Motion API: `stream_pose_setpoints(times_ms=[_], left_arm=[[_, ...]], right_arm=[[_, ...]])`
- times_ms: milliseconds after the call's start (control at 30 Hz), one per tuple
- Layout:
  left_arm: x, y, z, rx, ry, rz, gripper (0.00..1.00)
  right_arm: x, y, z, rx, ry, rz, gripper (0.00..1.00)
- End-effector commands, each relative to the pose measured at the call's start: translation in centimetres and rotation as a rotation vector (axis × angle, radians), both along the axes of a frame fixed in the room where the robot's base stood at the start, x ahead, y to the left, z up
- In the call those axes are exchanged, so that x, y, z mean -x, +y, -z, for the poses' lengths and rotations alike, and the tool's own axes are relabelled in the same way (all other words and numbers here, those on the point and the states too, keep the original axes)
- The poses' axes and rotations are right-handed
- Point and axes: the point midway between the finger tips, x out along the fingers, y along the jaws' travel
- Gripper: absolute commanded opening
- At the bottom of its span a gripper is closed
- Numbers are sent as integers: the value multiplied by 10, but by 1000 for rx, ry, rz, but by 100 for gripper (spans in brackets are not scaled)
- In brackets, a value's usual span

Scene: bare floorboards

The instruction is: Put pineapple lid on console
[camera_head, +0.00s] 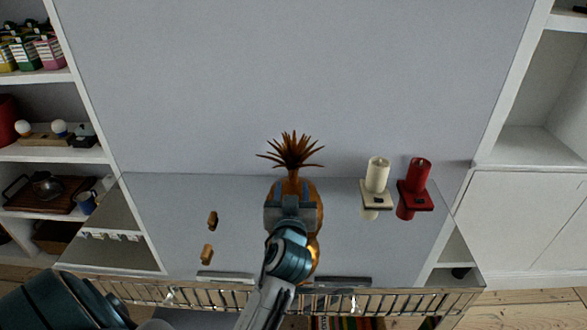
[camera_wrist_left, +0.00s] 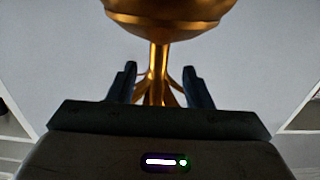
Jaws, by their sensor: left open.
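The pineapple's lid (camera_head: 291,152), a spiky orange-brown leaf crown on a thin neck, stands above the rounded golden pineapple body (camera_head: 318,207) on the console (camera_head: 150,205). My left gripper (camera_head: 291,186) is in front of the pineapple and hides much of the body. In the left wrist view, my left gripper (camera_wrist_left: 160,84) is open, with one finger on each side of the golden neck and leaves (camera_wrist_left: 159,62). A rounded golden part (camera_wrist_left: 170,18) fills the top of that view. My right gripper is not in view.
A cream candle (camera_head: 377,175) and a red candle (camera_head: 418,176) in holders stand right of the pineapple. Two small brown pieces (camera_head: 212,220) lie to the left. A metal railing (camera_head: 200,297) runs along the front. White shelves (camera_head: 55,155) flank the console.

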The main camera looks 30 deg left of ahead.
Motion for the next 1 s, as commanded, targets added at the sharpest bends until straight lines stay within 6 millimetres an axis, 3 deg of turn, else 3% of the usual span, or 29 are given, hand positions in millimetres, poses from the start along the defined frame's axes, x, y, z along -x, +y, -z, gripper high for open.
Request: stream_pose_setpoints(times_ms=[300,533,833,1000], left_arm=[[-24,14,-1,-3,3,-2,45],[-50,29,2,-3,2,-2,45],[-54,31,5,1,1,-2,45],[-54,31,5,1,1,-2,12]], right_arm=[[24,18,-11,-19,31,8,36],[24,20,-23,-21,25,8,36],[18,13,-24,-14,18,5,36],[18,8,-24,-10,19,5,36]])
